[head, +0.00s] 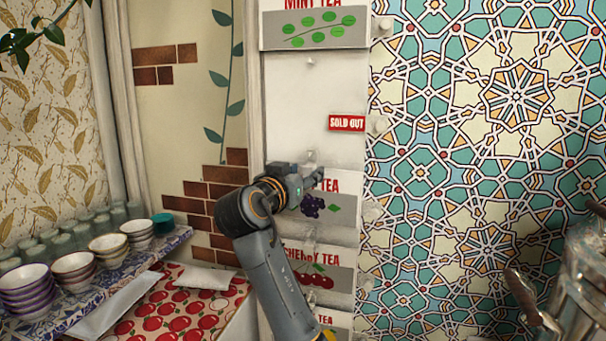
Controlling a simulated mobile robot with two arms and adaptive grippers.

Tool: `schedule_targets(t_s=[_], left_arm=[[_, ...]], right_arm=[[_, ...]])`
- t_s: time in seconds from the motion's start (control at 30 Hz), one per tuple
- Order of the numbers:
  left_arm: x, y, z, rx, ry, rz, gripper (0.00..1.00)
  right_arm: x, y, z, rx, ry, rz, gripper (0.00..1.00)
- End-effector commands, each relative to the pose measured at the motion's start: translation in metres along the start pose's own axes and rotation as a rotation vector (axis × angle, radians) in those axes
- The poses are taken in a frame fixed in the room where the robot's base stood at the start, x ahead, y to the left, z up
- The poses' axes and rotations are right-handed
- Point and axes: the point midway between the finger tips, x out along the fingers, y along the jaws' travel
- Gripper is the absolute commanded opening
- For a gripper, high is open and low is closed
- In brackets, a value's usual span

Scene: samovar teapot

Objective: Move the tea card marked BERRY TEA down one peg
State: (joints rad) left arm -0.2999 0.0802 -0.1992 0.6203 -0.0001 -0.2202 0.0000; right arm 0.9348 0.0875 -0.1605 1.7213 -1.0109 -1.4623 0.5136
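A white board (290,110) carries tea cards in a column. A card with dark purple berries and a green leaf (345,207) hangs mid-column. Only "TEA" of its red title shows, so its full name is not readable; the berries suggest BERRY TEA. My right gripper (308,178) is at this card's top left, in front of its title and just below a small peg. Its fingers are small and dark, and I cannot tell whether they grip the card. The CHERRY TEA card (340,278) is directly below, partly behind my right arm. My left gripper is not in view.
The MINT TEA card (315,28) is at the top, with a bare peg (310,62) below it. A red SOLD OUT tag (346,123) sits at the board's right edge. Bowls (26,286) and glasses stand on a shelf at left. A metal samovar (585,285) is at right.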

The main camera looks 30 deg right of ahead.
Motion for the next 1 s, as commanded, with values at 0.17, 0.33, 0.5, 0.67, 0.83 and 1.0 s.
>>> schedule_targets(t_s=[0.17,0.33,0.5,0.67,0.83,1.0], left_arm=[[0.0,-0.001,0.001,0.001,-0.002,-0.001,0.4],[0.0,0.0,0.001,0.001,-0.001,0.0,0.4],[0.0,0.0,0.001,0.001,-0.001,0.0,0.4],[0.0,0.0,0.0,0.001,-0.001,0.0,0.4],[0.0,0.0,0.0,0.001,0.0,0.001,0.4],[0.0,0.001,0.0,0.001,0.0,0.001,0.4]], right_arm=[[-0.002,0.0,0.0,0.0,-0.001,-0.001,0.48],[-0.022,-0.001,0.0,0.0,0.0,-0.004,0.48],[-0.059,-0.002,0.001,0.001,-0.001,-0.006,0.48],[-0.091,-0.001,0.001,0.001,-0.002,-0.004,0.48],[-0.113,-0.001,0.001,0.0,-0.002,-0.002,0.48],[-0.12,0.0,0.001,0.0,-0.001,0.0,0.48]])
